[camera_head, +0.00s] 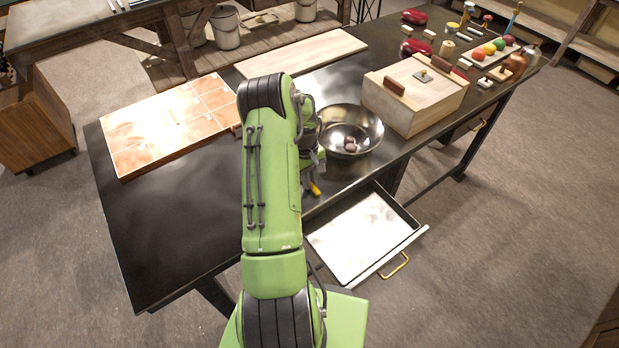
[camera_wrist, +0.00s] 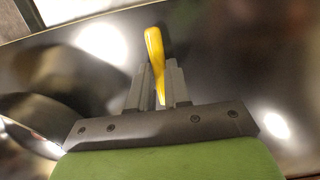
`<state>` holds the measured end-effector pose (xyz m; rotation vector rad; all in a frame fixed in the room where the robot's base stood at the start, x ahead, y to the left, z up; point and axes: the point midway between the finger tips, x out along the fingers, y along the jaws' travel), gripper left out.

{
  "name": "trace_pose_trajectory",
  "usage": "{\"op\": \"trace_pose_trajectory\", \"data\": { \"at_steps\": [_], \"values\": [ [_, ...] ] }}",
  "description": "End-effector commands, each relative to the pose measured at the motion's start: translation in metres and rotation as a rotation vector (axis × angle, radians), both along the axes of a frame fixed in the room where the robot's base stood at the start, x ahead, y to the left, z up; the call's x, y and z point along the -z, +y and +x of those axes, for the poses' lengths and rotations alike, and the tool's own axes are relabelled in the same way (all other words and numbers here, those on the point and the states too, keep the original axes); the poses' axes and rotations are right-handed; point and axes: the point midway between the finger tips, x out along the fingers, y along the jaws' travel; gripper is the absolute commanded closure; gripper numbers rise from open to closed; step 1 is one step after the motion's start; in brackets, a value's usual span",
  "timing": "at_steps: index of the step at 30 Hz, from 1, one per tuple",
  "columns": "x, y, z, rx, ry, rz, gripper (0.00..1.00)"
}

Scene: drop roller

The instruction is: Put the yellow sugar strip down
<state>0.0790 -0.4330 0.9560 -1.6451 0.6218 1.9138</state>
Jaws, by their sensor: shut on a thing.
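The yellow sugar strip (camera_wrist: 154,48) is between the fingers of my gripper (camera_wrist: 158,85) in the wrist view. The fingers are shut on its lower part and its rounded upper end sticks out past them. In the head view a small yellow end of the strip (camera_head: 315,188) shows just right of my arm, near the front edge of the dark table (camera_head: 190,225). My arm hides most of the gripper there. I cannot tell whether the strip touches the table.
A metal bowl (camera_head: 372,124) with small brown lumps stands just right of my arm. An open drawer (camera_head: 345,240) juts out below the table edge. A wooden box (camera_head: 420,105) stands further right, a partitioned tray (camera_head: 150,135) at left. The table's left front is clear.

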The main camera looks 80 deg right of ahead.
Motion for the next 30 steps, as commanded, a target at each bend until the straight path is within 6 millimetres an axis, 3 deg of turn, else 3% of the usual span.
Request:
{"op": "trace_pose_trajectory", "data": {
  "at_steps": [3,4,9,17,20,30],
  "values": [
    [0.005,0.0,0.0,0.0,0.0,0.0,1.0],
    [0.005,0.0,0.0,-0.001,0.0,0.0,0.8],
    [0.004,0.0,0.0,-0.001,0.0,0.0,0.58],
    [0.002,0.0,0.0,-0.001,0.0,0.0,0.58],
    [-0.008,-0.002,0.001,-0.001,-0.001,-0.003,0.58],
    [-0.094,-0.01,0.011,-0.001,-0.001,-0.005,0.58]
  ]
}}
